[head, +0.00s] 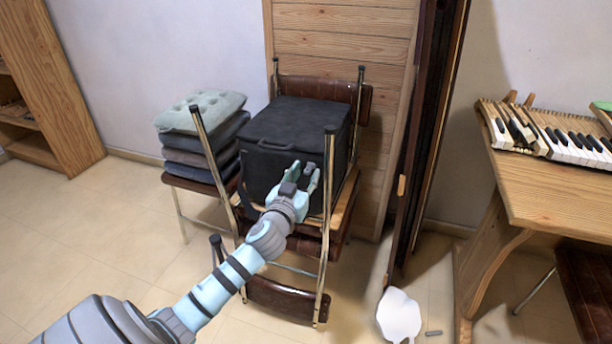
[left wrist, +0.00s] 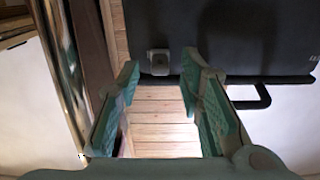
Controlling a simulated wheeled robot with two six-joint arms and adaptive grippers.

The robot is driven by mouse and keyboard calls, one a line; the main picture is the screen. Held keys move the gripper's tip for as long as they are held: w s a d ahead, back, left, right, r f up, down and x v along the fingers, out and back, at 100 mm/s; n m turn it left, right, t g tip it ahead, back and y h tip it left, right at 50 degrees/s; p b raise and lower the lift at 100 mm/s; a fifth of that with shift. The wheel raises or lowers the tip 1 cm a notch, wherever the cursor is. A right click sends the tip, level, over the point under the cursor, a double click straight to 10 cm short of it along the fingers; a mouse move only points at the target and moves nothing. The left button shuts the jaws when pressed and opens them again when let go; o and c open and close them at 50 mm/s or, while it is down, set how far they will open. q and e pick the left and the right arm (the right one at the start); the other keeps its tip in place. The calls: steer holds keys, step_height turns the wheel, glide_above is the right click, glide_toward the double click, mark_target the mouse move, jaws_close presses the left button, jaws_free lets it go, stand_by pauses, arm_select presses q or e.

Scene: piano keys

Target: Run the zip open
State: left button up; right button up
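A black boxy bag (head: 290,125) sits on the stacked folding chairs in the head view. In the left wrist view its dark side (left wrist: 240,35) fills the top, with a small grey tab (left wrist: 158,62), which looks like the zip pull, near its edge. My left gripper (head: 304,174) is in front of the bag's lower front. In the left wrist view my left gripper (left wrist: 160,75) is open, and the tab shows between its fingertips, apart from both. The zip line itself is too dark to make out. My right gripper is not in view.
Chrome chair legs (head: 327,230) stand close beside my left gripper. A pile of cushions (head: 200,140) is to the left. Dark folded panels (head: 420,150) and a wooden desk (head: 550,190) with piano keys (head: 570,142) stand right. A black handle (left wrist: 262,98) shows in the wrist view.

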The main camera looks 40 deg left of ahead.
arm_select(q)
steer(key=shift+w+a, duration=0.2)
steer(key=shift+w, duration=0.4)
jaws_close()
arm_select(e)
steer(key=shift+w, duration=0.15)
arm_select(q)
steer(key=shift+a, duration=0.15)
